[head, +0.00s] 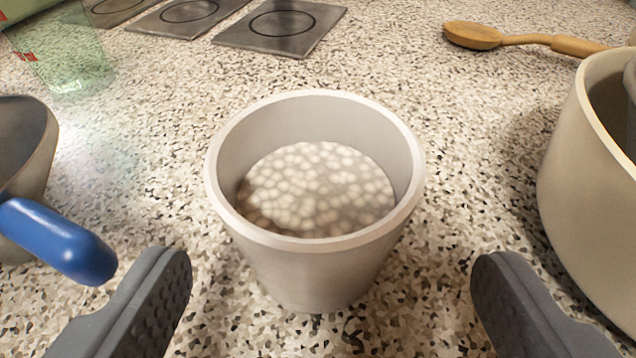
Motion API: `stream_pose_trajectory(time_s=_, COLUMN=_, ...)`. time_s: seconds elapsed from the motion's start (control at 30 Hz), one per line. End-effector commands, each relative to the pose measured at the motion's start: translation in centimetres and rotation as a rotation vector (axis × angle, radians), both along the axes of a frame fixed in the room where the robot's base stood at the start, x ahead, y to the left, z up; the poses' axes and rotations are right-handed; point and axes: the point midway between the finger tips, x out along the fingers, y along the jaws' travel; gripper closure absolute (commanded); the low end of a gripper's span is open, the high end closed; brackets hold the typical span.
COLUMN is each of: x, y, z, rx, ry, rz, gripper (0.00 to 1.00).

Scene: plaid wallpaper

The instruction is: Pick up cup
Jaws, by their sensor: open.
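A white cup (318,268) stands upright on the speckled counter in the middle of the head view. It tapers toward its base, and its inside shows a pale, pebble-like surface. My gripper (332,290) is open, with one dark grey finger at the lower left and the other at the lower right. The cup stands ahead of the fingertips, between their lines, and neither finger touches it. The gap between the fingers looks wider than the cup's base.
A pan with a blue handle (58,240) is close on the left. A large cream pot (590,190) stands close on the right. A wooden spoon (520,40), square plates with dark rings (282,24) and a clear greenish glass (62,55) are farther back. The speckled counter (420,90) behind the cup is clear.

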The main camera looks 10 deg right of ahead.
Motion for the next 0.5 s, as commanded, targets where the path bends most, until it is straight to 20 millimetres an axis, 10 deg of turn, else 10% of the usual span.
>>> stream_pose_trajectory(time_s=0.5, x=4.2, y=-0.4, z=-1.6, rx=0.000, ry=0.000, rz=0.000, gripper=0.22)
